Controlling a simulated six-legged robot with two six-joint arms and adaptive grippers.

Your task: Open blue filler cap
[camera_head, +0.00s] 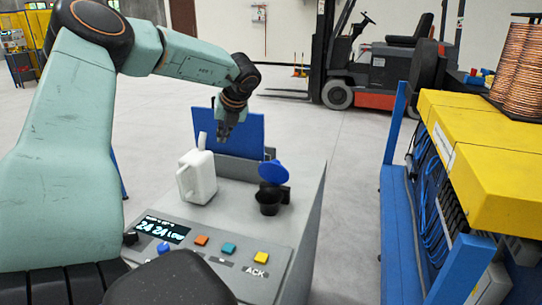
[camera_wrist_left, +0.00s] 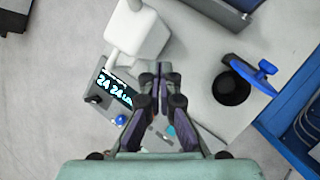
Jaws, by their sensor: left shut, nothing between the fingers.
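The blue filler cap (camera_head: 273,172) stands tilted up at the back of the black filler neck (camera_head: 268,203) on the grey console. In the left wrist view the cap (camera_wrist_left: 250,75) is seen almost edge-on, and the round dark opening (camera_wrist_left: 231,90) beside it is uncovered. My left gripper (camera_head: 222,138) is shut and empty, pointing down above the console, to the left of and higher than the cap. Its fingertips (camera_wrist_left: 160,72) are together in the wrist view, apart from the cap. My right gripper is not in view.
A white jug (camera_head: 197,178) stands on the console left of the filler. A button panel with a display (camera_head: 165,228) is in front. A blue upright panel (camera_head: 243,130) stands behind. A blue-framed yellow rack (camera_head: 480,150) is at right, with a floor gap between.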

